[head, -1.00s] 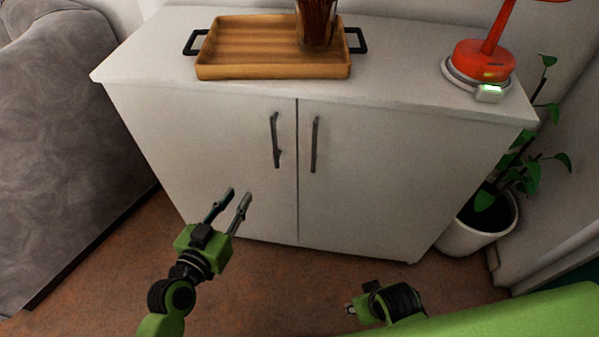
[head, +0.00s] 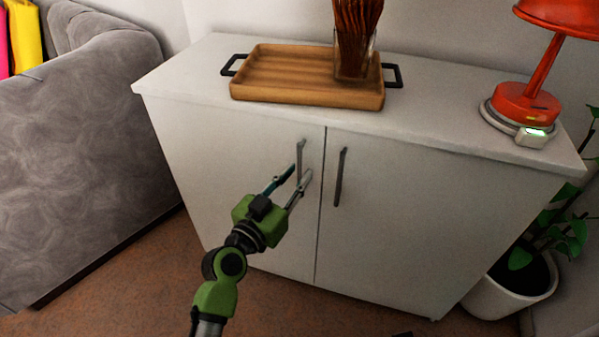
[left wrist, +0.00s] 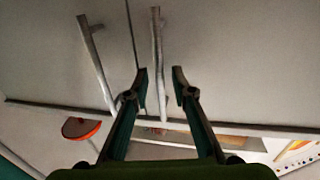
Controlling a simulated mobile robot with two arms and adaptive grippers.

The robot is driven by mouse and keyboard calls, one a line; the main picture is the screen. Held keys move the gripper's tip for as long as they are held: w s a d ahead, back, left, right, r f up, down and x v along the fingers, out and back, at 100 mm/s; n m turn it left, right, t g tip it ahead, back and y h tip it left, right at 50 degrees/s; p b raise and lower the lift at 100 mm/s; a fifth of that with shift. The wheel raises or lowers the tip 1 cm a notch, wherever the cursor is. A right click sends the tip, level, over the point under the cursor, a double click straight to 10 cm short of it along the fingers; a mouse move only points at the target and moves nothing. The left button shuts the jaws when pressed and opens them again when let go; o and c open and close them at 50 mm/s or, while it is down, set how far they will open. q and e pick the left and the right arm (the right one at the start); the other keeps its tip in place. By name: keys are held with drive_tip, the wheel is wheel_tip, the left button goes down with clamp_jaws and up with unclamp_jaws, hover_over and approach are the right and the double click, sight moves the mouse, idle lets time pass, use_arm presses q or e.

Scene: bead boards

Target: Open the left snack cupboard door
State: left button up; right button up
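The white snack cupboard has two doors, both shut. The left door (head: 230,170) carries a slim grey vertical handle (head: 300,150) near the centre seam. This handle also shows in the left wrist view (left wrist: 157,50). My left gripper (head: 300,170) is in front of the handle's lower part, with its fingers apart. In the left wrist view the fingertips (left wrist: 160,80) are open on either side of the handle, with gaps, not closed on it. The lower handle end is partly hidden by the fingers in the head view. My right gripper is not in view.
The right door's handle (head: 340,177) is close by, across the seam. A wooden tray (head: 300,92) with a glass holder and a red lamp (head: 528,100) stand on top. A grey sofa (head: 80,170) is at left, a potted plant (head: 515,285) at right.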

use_arm(q)
drive_tip(key=shift+x, duration=0.95)
clamp_jaws()
drive_tip(key=shift+s, duration=0.1)
